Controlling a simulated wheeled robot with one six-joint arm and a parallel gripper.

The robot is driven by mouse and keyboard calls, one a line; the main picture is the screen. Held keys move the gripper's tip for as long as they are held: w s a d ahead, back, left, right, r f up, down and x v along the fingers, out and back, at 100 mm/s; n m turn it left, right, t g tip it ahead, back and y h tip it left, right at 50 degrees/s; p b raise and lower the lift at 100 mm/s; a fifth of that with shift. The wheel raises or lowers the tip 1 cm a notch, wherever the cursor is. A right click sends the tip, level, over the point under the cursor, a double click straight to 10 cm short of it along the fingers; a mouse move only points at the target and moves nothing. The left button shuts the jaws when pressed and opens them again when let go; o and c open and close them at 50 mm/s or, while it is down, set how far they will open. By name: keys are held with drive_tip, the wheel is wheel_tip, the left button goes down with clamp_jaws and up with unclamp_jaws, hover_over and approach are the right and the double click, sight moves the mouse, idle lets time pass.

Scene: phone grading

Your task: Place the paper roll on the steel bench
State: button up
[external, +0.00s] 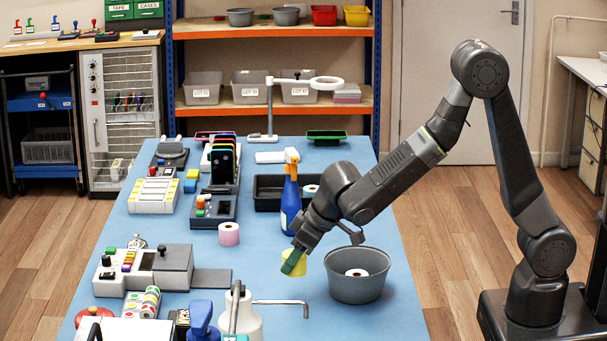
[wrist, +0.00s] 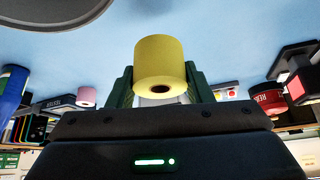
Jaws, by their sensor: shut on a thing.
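A yellow paper roll (external: 302,267) is in my gripper (external: 293,264), low over the blue tabletop (external: 275,318); I cannot tell if it touches the surface. In the wrist view the yellow roll (wrist: 159,62) sits between the two green fingers of my gripper (wrist: 160,88), its core hole facing the camera. A pink roll (external: 229,234) stands on the blue top to the left. A white roll (external: 356,273) lies in a grey bowl (external: 358,292) just right of my gripper. No surface is clearly a steel bench; a pale-topped desk (external: 583,68) shows at the right edge.
A blue spray bottle (external: 290,200) and a black tray (external: 268,191) stand close behind my gripper. A white jug (external: 240,318) with a bent metal rod is in front. A grey button device (external: 150,268) is at left. Bare blue surface lies between the pink roll and my gripper.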

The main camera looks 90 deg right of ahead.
drive_tip(key=shift+s+a, duration=0.25)
drive_tip(key=shift+a, duration=0.05)
drive_tip(key=w+d+r+m+h+p, duration=0.1)
drive_tip(key=w+d+r, duration=0.15)
drive_tip(key=d, duration=0.65)
drive_tip(key=w+d+r+m+p, duration=0.15)
drive_tip(key=d+r, duration=0.25)
drive_tip(key=d, duration=0.5)
drive_tip(key=w+d+r+m+h+p, duration=0.1)
drive_tip(key=w+d+r, duration=0.25)
drive_tip(key=d, duration=0.55)
drive_tip(key=shift+g, duration=0.4)
drive_tip(key=f, duration=0.5)
drive_tip(key=f+p, duration=0.1)
drive_tip(key=f, duration=1.1)
drive_tip(key=shift+s+f, duration=0.25)
drive_tip(key=shift+s, duration=0.15)
drive_tip(key=shift+f, duration=0.1)
drive_tip(key=shift+f, duration=0.1)
drive_tip(key=o, duration=1)
